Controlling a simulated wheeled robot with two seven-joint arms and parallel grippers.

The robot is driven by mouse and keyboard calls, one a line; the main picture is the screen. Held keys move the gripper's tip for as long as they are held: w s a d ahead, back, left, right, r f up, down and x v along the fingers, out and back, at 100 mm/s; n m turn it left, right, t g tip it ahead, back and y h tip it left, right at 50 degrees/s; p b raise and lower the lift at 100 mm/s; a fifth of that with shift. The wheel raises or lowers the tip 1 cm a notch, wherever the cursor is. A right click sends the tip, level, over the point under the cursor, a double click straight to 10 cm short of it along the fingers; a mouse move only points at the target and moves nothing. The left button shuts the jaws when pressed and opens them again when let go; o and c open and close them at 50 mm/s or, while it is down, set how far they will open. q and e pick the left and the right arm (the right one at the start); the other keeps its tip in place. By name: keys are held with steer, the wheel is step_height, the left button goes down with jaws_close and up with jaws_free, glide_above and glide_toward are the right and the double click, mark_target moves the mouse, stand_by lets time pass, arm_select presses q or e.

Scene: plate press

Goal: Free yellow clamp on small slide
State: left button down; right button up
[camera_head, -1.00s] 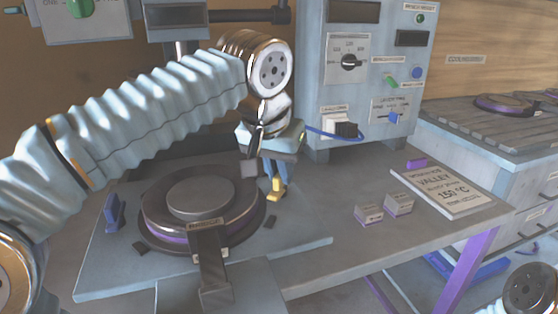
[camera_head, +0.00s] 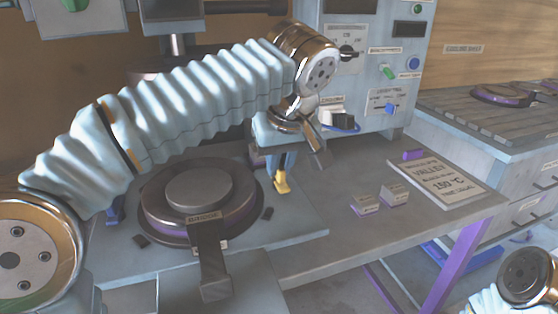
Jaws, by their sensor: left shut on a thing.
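The yellow clamp (camera_head: 282,183) is a small piece beside the right of the round mould, over the grey slab (camera_head: 295,228). My left gripper (camera_head: 281,168) points down from above, shut on the clamp between its blue-grey fingers. The fingers hide its upper part; I cannot tell whether its foot touches the slab. The round dark mould (camera_head: 198,190) with a purple band sits on the slab, a dark bar (camera_head: 212,262) in front. No part is marked as the small slide. My right gripper is out of view; only a joint of that arm shows at bottom right.
A control cabinet (camera_head: 365,75) with knobs stands behind the gripper. A blue piece (camera_head: 115,212) stands left of the mould. The bench between clamp and blocks is clear.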

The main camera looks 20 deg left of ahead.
mark_target(285, 188)
arm_select(q)
steer(key=shift+f, duration=0.3)
steer(key=c, duration=1.1)
jaws_free()
steer(key=shift+r, duration=0.15)
steer(key=v, duration=0.7)
steer(key=shift+d+r, duration=0.1)
steer(key=shift+r, duration=0.15)
